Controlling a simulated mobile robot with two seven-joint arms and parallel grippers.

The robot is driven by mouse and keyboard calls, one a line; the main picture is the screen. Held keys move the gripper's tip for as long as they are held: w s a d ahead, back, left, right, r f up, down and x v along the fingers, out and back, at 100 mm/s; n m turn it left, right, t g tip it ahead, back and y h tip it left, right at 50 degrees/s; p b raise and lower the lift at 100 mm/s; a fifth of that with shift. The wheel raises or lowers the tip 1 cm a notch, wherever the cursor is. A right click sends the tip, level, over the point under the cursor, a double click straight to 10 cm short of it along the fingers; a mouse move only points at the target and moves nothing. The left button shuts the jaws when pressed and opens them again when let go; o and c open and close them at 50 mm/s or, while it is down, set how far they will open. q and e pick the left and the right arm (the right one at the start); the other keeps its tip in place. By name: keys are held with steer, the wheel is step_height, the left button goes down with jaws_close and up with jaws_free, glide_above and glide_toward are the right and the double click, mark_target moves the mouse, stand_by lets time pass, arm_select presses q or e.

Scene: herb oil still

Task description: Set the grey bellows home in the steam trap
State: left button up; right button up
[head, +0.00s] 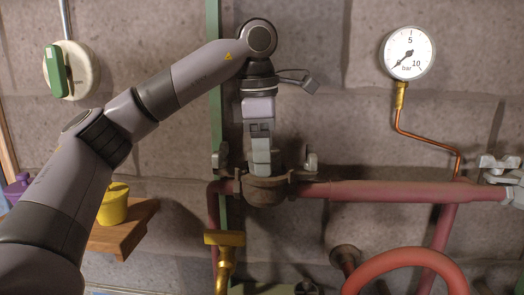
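The steam trap (265,190) is a dark, rusty cup on the red pipe, with a wing nut standing on each side of it. My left gripper (264,168) points straight down over it, with its fingertips at or just inside the cup's mouth. I cannot make out the grey bellows; the fingers and the cup's rim hide whatever is between the fingertips or inside the trap. The finger gap is too small to read.
A pressure gauge (408,53) on a thin copper pipe hangs at the upper right. A brass valve (225,245) sits below the trap at left. A yellow pot (113,203) stands on a wooden shelf (125,232).

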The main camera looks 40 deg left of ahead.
arm_select(q)
steer(key=shift+o, duration=0.4)
steer(key=r+p, duration=0.1)
steer(key=r, duration=0.1)
steer(key=r+p, duration=0.2)
steer(key=r, duration=0.1)
steer(key=shift+s+d+r, duration=0.15)
steer(key=shift+s+r, duration=0.2)
steer(key=shift+s, duration=0.05)
steer(key=shift+w+r+p, duration=0.1)
steer(key=shift+r+p, duration=0.4)
steer(key=shift+r, duration=0.1)
step_height(320, 180, up, 7)
steer(key=shift+a+r, duration=0.15)
steer(key=shift+a, duration=0.05)
steer(key=shift+d, duration=0.1)
